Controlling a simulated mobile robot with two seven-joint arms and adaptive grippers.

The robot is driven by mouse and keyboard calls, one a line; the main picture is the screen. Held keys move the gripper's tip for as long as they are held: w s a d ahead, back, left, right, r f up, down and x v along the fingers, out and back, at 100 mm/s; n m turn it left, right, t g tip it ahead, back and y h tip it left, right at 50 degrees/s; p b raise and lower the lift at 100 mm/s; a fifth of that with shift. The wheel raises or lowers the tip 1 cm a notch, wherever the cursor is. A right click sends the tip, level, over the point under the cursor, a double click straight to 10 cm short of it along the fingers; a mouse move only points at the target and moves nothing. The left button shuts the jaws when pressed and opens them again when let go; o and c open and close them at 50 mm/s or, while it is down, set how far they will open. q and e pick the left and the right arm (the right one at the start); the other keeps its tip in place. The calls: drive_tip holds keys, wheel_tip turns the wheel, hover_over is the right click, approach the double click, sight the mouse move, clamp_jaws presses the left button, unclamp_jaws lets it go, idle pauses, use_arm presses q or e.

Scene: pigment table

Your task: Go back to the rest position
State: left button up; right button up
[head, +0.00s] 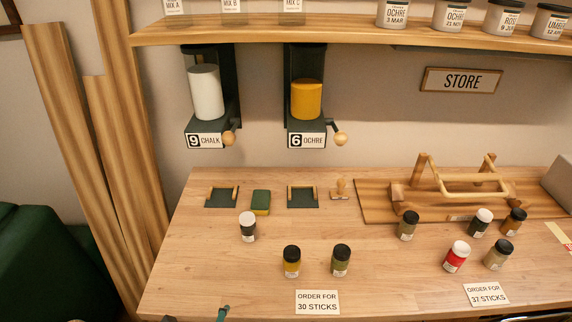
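No whole gripper shows in the head view, and neither pair of fingertips can be made out. A small dark green piece (222,313) cuts in at the bottom edge, left of centre; I cannot tell what it belongs to. The wooden table (240,285) fills the lower middle. Several small jars stand upright on it, among them a white-capped dark jar (248,227), a yellow-brown jar (291,262), a green jar (341,260) and a red jar (456,256). Nothing is seen held.
Chalk (205,92) and ochre (307,99) dispensers hang on the wall below a shelf (350,34) of jars. A wooden rack (475,188) stands at back right. Order cards (317,302) (486,294) lie at the front. The table's left front is clear.

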use_arm(q)
drive_tip(key=s+a+f+n+g, duration=0.25)
drive_tip(key=s+n, duration=0.25)
drive_tip(key=n, duration=0.4)
drive_tip(key=s+a+f+n+g, duration=0.15)
drive_tip(key=s+a+n, duration=0.25)
drive_tip(key=n, duration=0.4)
wheel_tip(320, 180, down, 22)
drive_tip(key=s+f+g+b, duration=0.1)
drive_tip(key=s+g+b, duration=0.1)
drive_tip(key=s+a+f+g+b, duration=0.1)
drive_tip(key=s+a+f, duration=0.1)
drive_tip(key=s+f, duration=1.3)
drive_tip(key=shift+a+f+b, duration=0.3)
drive_tip(key=shift+f+b, duration=0.05)
drive_tip(key=shift+f, duration=0.3)
